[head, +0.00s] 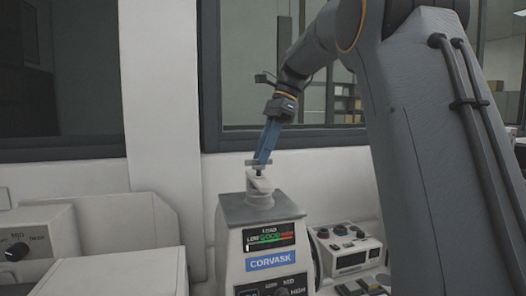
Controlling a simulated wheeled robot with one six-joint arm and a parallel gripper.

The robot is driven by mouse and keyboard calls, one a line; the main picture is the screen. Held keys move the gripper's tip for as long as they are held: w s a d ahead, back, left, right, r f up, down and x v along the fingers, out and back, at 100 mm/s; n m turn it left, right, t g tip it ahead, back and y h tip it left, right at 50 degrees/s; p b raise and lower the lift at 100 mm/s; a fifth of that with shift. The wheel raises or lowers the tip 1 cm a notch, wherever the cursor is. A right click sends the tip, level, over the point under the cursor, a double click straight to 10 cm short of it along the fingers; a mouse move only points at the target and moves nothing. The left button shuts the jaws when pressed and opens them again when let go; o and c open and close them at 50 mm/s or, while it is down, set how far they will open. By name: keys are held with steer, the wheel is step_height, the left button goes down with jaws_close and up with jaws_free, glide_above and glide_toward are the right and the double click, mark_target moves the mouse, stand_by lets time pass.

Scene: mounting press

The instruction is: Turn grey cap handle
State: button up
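The mounting press (228,270) stands at the bottom middle of the head view, with a grey top, a load scale and a blue CORVASK label. A pale cap (260,198) sits on its top. The grey cap handle (250,162) is a short bar above the cap on a dark stem. My gripper (262,161) comes down from the upper right, slightly tilted, with its blue fingers at the middle of the bar. The fingertips overlap the handle in the picture. I cannot tell whether they grip it or how wide they are apart.
A control box (348,255) with several coloured buttons stands right of the press. Another pale machine (105,225) with a dial stands at the left. A wall with windows is close behind. My arm fills the right side.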

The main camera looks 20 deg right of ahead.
steer(key=shift+c, duration=0.4)
jaws_close()
